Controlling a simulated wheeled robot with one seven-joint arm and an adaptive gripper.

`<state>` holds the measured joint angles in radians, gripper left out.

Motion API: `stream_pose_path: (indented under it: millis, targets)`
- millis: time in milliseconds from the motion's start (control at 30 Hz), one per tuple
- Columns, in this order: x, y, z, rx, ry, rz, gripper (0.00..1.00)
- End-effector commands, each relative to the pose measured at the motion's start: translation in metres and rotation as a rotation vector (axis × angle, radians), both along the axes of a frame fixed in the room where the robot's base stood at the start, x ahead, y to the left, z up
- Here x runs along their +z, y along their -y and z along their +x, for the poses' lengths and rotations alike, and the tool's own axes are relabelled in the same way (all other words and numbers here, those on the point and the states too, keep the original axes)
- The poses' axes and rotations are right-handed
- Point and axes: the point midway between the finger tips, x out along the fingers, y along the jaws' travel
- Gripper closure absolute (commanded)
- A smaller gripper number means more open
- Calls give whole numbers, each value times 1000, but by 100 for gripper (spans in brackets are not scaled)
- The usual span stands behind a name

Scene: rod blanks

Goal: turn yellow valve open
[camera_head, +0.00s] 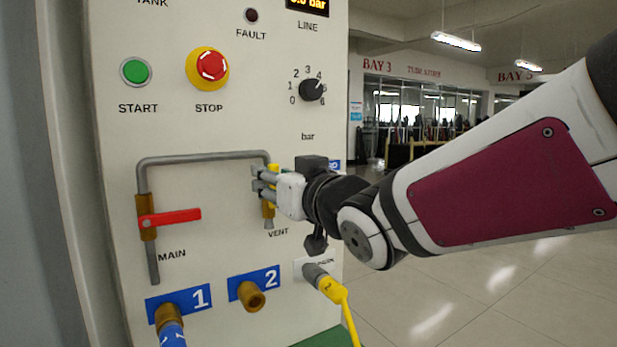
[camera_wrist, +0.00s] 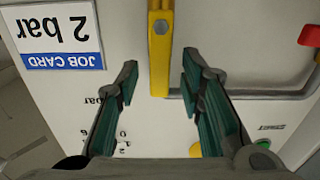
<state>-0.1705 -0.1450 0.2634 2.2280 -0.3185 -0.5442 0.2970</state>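The yellow valve handle (camera_wrist: 160,60) is a flat upright bar with a round bolt, at top centre in the wrist view. In the head view a bit of it (camera_head: 274,169) shows behind my gripper at the VENT valve, whose brass body (camera_head: 268,209) is partly hidden. The handle runs roughly in line with the pipe's right vertical leg. My gripper (camera_head: 259,182) is at the panel in front of this valve. In the wrist view my gripper (camera_wrist: 160,78) is open, with one finger on each side of the handle and a visible gap on both sides.
A red-handled MAIN valve (camera_head: 172,218) is to the left on the same grey pipe (camera_head: 205,156). Above are the STOP button (camera_head: 211,67) and selector knob (camera_head: 312,89). Below are brass port 2 (camera_head: 252,296) and a yellow-cabled plug (camera_head: 328,284). Open floor lies right.

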Motion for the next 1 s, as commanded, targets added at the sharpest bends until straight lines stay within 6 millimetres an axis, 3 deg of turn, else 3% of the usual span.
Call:
stream_pose_path:
  millis: [500,700,1000]
  targets:
    - [1,50,-76,1,3,-1,65]
    - [0,58,-88,1,1,1,65]
    - [0,60,-89,0,0,0,65]
